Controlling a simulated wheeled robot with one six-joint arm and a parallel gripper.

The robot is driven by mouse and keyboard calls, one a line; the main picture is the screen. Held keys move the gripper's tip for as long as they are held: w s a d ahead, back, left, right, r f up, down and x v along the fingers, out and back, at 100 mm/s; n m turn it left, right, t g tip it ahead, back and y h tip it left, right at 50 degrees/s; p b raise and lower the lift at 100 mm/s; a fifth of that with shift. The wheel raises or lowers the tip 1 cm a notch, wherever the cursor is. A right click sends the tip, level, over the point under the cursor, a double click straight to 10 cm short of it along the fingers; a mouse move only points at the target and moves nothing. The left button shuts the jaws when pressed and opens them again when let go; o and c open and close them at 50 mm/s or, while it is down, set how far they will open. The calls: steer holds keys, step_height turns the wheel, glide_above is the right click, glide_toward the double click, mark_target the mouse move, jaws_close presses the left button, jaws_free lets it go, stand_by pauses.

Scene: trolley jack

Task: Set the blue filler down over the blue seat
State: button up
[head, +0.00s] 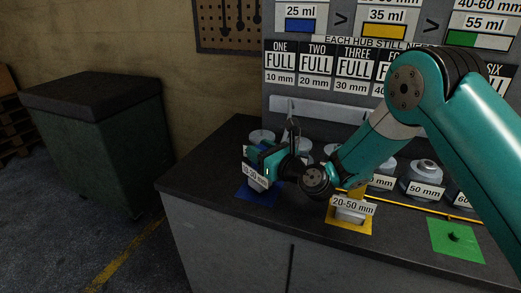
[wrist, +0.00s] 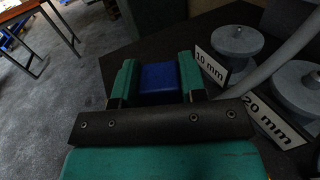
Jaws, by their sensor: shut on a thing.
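The blue filler (wrist: 158,78) is a blue block between the two teal fingers of my gripper (wrist: 160,85) in the wrist view. My gripper (head: 266,160) is shut on it and points down at the left part of the bench. The blue seat (head: 258,196) is a blue square on the bench top, directly below or just beside my gripper in the head view. A white card reading about 10-30 mm (head: 255,176) stands in front of the fingers and partly hides them. I cannot tell whether the filler touches the seat.
Grey hubs with size cards, such as 10 mm (wrist: 237,42) and 50 mm (head: 424,178), stand in a row behind. A yellow seat (head: 349,227) with a 20-50 mm card and a green seat (head: 456,241) lie to the right. A yellow rod (head: 425,210) runs along the bench.

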steer(key=shift+f+b, duration=0.4)
steer(key=shift+f, duration=0.2)
